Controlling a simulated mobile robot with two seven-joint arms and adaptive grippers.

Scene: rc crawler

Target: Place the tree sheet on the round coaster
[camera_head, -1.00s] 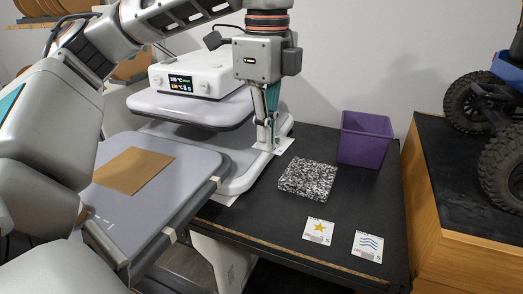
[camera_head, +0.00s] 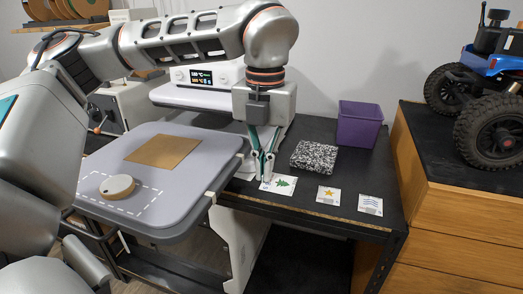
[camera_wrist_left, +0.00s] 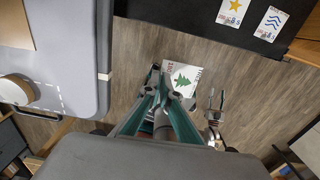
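The tree sheet (camera_head: 285,184) is a small white card with a green tree. My left gripper (camera_head: 263,172) is shut on its near edge; the wrist view also shows the sheet (camera_wrist_left: 184,77) at the fingertips (camera_wrist_left: 165,93), with floor behind it. The round coaster (camera_head: 117,186) is a pale disc with a tan side. It lies inside the dashed outline on the grey press plate, left of my left gripper, and shows at the left of the wrist view (camera_wrist_left: 16,90). What seems to be my right gripper (camera_wrist_left: 215,104) hangs lower, fingers apart.
The grey plate (camera_head: 195,160) also carries a brown square (camera_head: 162,151). On the black table are a speckled block (camera_head: 313,157), a purple bin (camera_head: 358,125), a star card (camera_head: 328,195) and a wave card (camera_head: 370,204). An RC crawler (camera_head: 485,90) stands on the wooden cabinet at right.

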